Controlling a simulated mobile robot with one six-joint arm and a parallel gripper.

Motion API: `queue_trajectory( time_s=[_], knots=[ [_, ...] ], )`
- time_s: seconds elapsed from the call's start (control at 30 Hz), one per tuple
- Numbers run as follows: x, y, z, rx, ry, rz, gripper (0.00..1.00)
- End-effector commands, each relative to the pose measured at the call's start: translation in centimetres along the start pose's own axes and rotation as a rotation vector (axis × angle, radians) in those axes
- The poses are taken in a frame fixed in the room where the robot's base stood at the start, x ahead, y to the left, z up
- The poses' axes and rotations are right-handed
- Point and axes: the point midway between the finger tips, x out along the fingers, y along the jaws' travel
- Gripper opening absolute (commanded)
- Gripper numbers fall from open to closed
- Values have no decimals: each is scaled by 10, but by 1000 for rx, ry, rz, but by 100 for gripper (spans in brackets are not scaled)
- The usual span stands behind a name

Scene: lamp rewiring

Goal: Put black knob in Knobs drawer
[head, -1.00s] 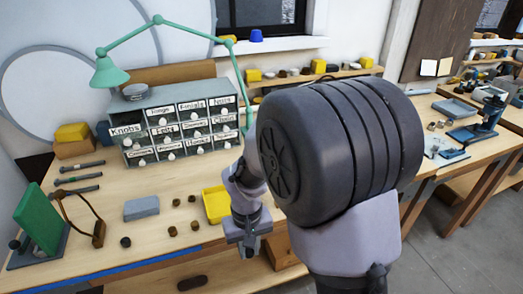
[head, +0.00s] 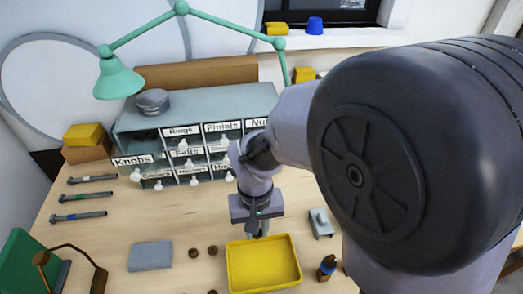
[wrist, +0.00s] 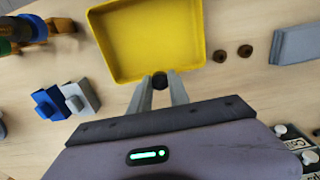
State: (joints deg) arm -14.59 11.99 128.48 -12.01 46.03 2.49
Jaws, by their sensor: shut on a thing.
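My gripper (head: 258,228) points down above the back edge of the yellow tray. It is shut on the small dark black knob (wrist: 160,80), which sits between the fingertips in the wrist view. In the head view the knob is hard to make out. The Knobs drawer (head: 133,160) is at the left of the grey drawer cabinet (head: 195,103), left of and behind my gripper. Its label stands forward of the others and a dark gap shows behind it, so it looks pulled out.
The yellow tray (head: 232,266) looks empty. Brown knobs (wrist: 246,51) and a grey block (head: 150,256) lie left of it. A grey fitting (head: 320,223) stands to its right. A green lamp (head: 118,77) arches over the cabinet. Tools (head: 78,217) lie at left.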

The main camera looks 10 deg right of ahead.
Motion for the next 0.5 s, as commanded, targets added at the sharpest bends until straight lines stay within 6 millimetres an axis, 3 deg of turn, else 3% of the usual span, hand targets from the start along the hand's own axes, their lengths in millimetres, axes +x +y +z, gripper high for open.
queue_trajectory(
  time_s=[0.33, 0.5],
  knots=[
    [14, 60, -98, 6, 1, 0, 0],
    [16, 78, -126, 3, 0, 0, 0]
  ],
)
